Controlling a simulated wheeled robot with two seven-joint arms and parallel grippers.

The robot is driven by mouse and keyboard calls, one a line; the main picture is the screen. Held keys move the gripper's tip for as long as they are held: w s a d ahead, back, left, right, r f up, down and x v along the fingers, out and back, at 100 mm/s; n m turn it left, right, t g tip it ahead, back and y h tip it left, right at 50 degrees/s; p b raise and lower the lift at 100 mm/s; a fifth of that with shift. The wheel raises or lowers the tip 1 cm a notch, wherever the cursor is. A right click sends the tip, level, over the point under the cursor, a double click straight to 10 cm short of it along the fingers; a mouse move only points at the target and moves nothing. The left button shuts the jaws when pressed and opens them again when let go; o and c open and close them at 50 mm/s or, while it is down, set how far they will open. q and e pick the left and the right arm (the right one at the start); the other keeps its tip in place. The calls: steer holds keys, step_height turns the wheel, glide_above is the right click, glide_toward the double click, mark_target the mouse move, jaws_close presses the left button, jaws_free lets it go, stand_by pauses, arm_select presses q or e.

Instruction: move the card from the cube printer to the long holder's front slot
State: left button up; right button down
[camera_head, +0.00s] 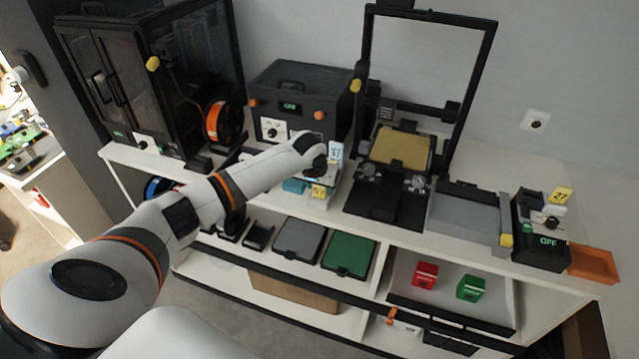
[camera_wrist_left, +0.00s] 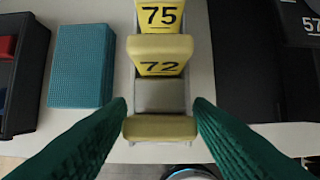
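The long holder is a narrow grey-white rack in the left wrist view (camera_wrist_left: 160,97). A yellow card marked 75 (camera_wrist_left: 160,18) stands at its far end, with a yellow card marked 72 (camera_wrist_left: 160,65) before it. A blank-looking yellow card edge (camera_wrist_left: 160,128) lies at the near end, between the green fingertips of my left gripper (camera_wrist_left: 160,112). Both fingertips meet its ends; whether it is seated in the front slot I cannot tell. In the head view my left gripper (camera_head: 322,170) is over the holder. The cube printer (camera_head: 300,95) stands behind it. My right gripper is out of view.
A teal box (camera_wrist_left: 82,65) stands left of the holder. The open-frame printer (camera_head: 400,150) is to its right, the tall cabinet printer (camera_head: 150,80) to its left. A black device with an orange tray (camera_head: 594,264) sits at the far right. The shelf below holds red (camera_head: 425,275) and green (camera_head: 470,288) boxes.

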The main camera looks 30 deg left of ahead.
arm_select(q)
steer(key=shift+o, duration=1.2)
steer(key=b+v, duration=0.1)
steer(key=v, duration=1.1)
steer(key=shift+b, duration=0.3)
steer(key=shift+d+f, duration=0.1)
